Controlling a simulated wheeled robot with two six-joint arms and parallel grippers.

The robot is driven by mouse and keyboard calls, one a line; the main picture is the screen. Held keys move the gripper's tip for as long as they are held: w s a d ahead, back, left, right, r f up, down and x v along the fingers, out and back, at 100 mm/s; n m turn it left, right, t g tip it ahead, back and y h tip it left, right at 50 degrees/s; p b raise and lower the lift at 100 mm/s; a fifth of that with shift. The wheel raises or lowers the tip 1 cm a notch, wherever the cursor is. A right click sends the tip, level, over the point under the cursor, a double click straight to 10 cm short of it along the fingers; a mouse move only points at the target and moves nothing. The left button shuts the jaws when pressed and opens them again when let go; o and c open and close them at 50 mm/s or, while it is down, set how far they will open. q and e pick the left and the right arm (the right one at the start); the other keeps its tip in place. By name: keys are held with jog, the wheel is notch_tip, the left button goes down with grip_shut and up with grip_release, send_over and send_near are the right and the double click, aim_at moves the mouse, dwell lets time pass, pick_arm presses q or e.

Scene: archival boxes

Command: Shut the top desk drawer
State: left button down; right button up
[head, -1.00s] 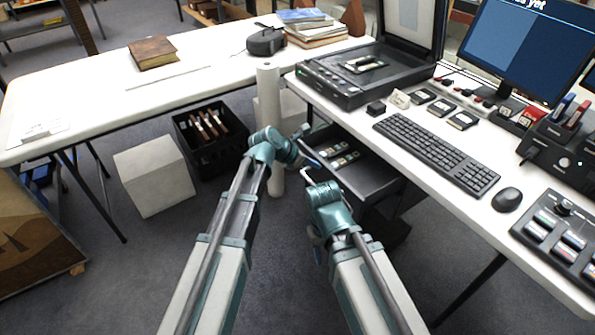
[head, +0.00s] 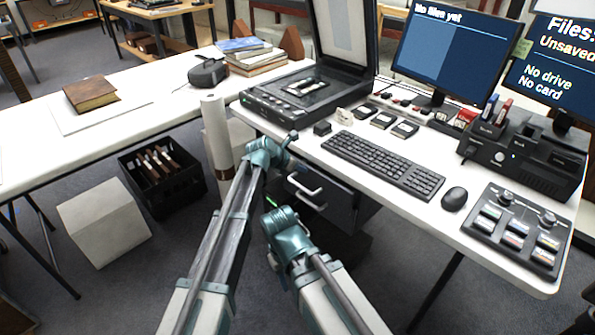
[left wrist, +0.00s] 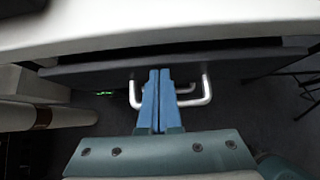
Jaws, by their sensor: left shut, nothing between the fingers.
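The top desk drawer has a dark front (head: 340,205) under the white desk, with a pale bar handle (head: 304,188). In the head view its inside is out of sight. In the left wrist view the drawer front (left wrist: 235,66) lies close under the desk edge, with a dark gap above it; I cannot tell if it is fully shut. My left gripper (head: 288,139) is shut and empty.
A white paper roll (head: 216,140) stands left of my left arm. A black crate (head: 160,180) and a pale box (head: 103,222) are on the floor. The desk carries a scanner (head: 290,103), keyboard (head: 385,163) and mouse (head: 454,198).

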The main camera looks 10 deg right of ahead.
dwell(0.3)
pick_arm(q)
jog(key=s+a+f+p+v, duration=0.1)
jog(key=f+p+v, duration=0.1)
jog(key=p+v, duration=0.5)
jog(key=v, duration=0.6)
jog(key=shift+a, duration=0.3)
pick_arm(e)
notch_tip(320, 180, up, 7)
jog(key=shift+s+d, duration=0.2)
jog(key=shift+d, duration=0.2)
pick_arm(q)
jog(key=shift+s+f, duration=0.15)
